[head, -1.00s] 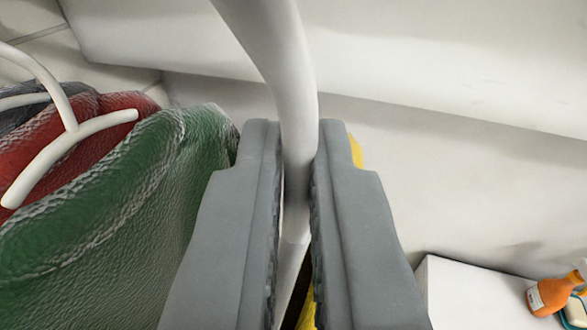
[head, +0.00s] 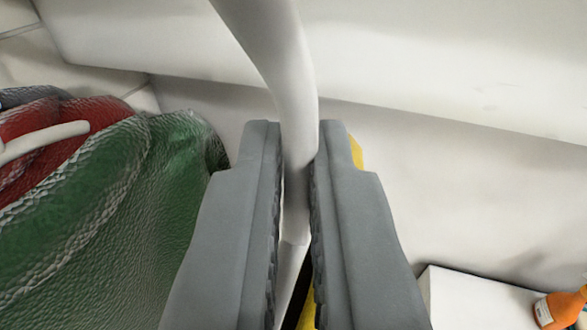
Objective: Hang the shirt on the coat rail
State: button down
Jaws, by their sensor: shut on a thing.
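My gripper (head: 297,190) is shut on the white neck of a hanger (head: 265,50), which curves up to the top edge of the view. Small yellow patches (head: 356,152) show behind and below my fingers; they may be the shirt on this hanger, but most of it is hidden. A green garment (head: 130,215) hangs at the left, close beside my left finger. A red garment (head: 60,125) and a dark one (head: 30,96) are behind it, with part of a white hanger (head: 45,142). The coat rail cannot be made out.
A white box or surface (head: 475,300) is at the lower right, with an orange bottle (head: 562,309) by it at the right edge. A pale wall or panel (head: 430,185) fills the back. The space right of my gripper is open.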

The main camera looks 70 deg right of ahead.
jog(key=shift+f, duration=0.25)
jog(key=c, duration=1.5)
grip_release()
jog(key=f+v, duration=0.1)
jog(key=v, duration=1.6)
jog(key=s+a+f+n+t+y, duration=0.3)
jog(key=s+a+f, duration=0.4)
jog(key=f, duration=0.3)
jog(key=s+a+f+n+t+y, duration=0.4)
jog(key=s+a+f+n+y, duration=0.2)
jog(key=f, duration=0.4)
jog(key=s+a+f+n+t+y, duration=0.3)
jog(key=s+a+f+y, duration=0.4)
jog(key=a+f, duration=0.3)
jog(key=shift+s+f+n+t, duration=0.3)
jog(key=shift+s+f+n, duration=0.3)
jog(key=shift+s+n, duration=0.1)
jog(key=shift+w, duration=0.1)
